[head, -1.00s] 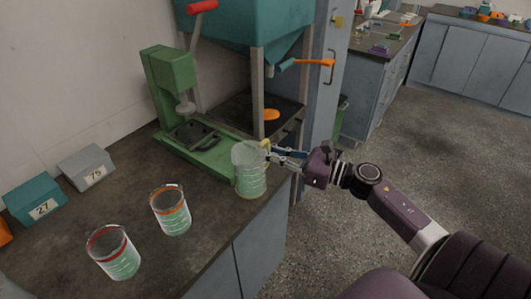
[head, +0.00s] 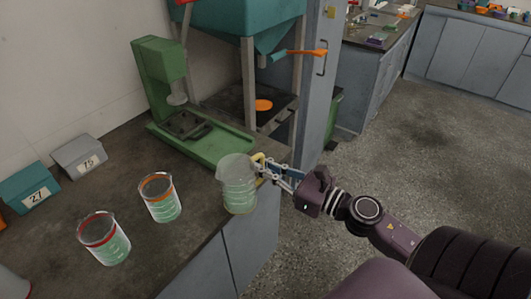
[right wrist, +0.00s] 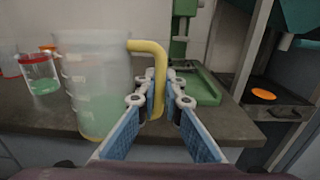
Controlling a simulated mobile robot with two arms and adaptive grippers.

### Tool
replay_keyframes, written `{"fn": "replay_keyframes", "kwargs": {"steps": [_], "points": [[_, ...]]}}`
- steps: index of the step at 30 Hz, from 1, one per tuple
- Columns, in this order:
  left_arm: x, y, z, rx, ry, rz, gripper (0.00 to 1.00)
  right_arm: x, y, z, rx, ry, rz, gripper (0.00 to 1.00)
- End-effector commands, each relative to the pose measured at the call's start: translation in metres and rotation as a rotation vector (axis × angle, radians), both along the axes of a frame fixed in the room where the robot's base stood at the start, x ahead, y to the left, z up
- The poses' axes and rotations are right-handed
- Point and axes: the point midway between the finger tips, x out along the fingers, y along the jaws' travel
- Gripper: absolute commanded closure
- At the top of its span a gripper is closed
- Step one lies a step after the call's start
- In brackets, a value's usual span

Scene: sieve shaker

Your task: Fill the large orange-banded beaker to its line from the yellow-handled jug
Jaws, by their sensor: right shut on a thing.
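The clear jug (head: 238,190) with a yellow handle (head: 259,162) is upright at the counter's front edge; its base overlaps the edge, and I cannot tell whether it touches the counter. My right gripper (head: 268,169) is shut on the handle from the right. In the right wrist view the jug (right wrist: 95,85) holds pale green liquid, and its handle (right wrist: 158,75) sits between my fingers (right wrist: 158,108). The orange-banded beaker (head: 160,199) stands left of the jug with green liquid below its band. In the wrist view it is mostly hidden behind the jug. My left gripper is out of view.
A red-banded beaker (head: 104,239) with green liquid stands front left of the orange-banded one. A green press (head: 200,142) stands behind the jug. Grey (head: 79,158) and teal (head: 30,188) numbered boxes sit along the wall. Bare counter lies between jug and orange-banded beaker.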

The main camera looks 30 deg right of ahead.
Motion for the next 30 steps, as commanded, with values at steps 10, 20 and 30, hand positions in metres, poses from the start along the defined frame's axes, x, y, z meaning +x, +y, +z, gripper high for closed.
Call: {"fn": "replay_keyframes", "kwargs": {"steps": [10,20,30], "points": [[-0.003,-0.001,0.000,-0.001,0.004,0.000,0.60,-0.064,0.059,-0.003,0.013,0.002,-0.201,1.00],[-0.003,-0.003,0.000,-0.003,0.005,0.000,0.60,-0.096,0.088,-0.005,0.005,0.001,-0.312,1.00],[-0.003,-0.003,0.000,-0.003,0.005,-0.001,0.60,-0.116,0.107,-0.005,0.005,-0.001,-0.371,1.00]]}}
